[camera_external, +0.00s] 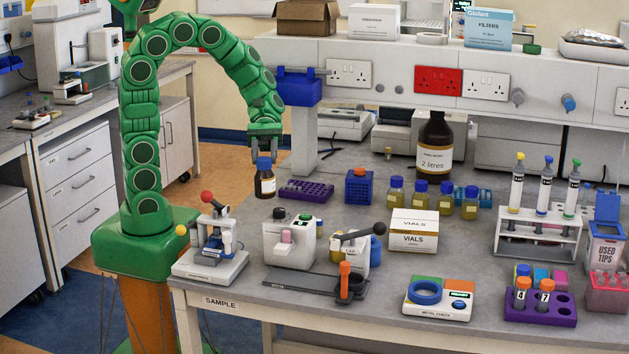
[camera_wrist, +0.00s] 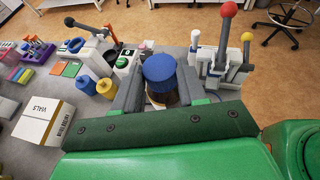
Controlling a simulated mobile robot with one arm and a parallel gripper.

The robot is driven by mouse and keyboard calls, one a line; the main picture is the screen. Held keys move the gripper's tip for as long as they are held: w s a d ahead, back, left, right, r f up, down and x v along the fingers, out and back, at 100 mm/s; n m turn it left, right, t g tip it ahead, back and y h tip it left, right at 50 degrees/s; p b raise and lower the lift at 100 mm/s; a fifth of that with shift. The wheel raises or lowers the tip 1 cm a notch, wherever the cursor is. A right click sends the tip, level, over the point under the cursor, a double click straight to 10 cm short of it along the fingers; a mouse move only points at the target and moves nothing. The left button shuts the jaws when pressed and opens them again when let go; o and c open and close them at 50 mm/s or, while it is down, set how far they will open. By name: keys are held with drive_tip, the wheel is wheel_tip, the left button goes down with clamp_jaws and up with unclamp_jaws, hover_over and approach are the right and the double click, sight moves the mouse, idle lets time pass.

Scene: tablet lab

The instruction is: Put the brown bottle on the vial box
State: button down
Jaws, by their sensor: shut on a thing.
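A small brown bottle (camera_external: 265,186) with a blue cap and a white label hangs upright in my gripper (camera_external: 267,157), which is shut on it. The bottle is above the left back part of the bench, apart from its surface. In the wrist view the bottle's blue cap (camera_wrist: 160,70) shows between the two fingers, and the cap hides most of the body. The white vial box (camera_external: 413,240), marked VIALS, stands on the bench to the right of my gripper, with its top clear. The vial box also shows at the left of the wrist view (camera_wrist: 40,125).
A large brown bottle (camera_external: 435,150) marked 2 litres stands behind the vial box. Several yellow bottles with blue caps (camera_external: 420,195) stand just behind the box. Small instruments (camera_external: 289,243) stand between my gripper and the box. A metal check device (camera_external: 438,298) lies in front.

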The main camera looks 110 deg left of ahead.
drive_tip(key=w+a+r+n+t+y, duration=0.2)
drive_tip(key=w+a, duration=0.1)
drive_tip(key=w, duration=0.5)
drive_tip(key=w+a+r+n+t+y, duration=0.1)
drive_tip(key=w+a+r+n+t, duration=0.15)
drive_tip(key=w, duration=0.55)
drive_tip(key=w+a+r+n+t+y, duration=0.2)
drive_tip(key=w+n, duration=0.1)
drive_tip(key=w, duration=0.5)
drive_tip(key=w+a+f, duration=0.2)
drive_tip(key=w+f, duration=1)
drive_tip(key=w, duration=0.1)
drive_tip(key=shift+w+f, duration=0.35)
drive_tip(key=shift+w, duration=0.05)
drive_tip(key=shift+f+m, duration=0.1)
drive_tip(key=shift+m, duration=0.15)
drive_tip(key=c, duration=0.6)
unclamp_jaws()
drive_tip(key=shift+c, duration=0.2)
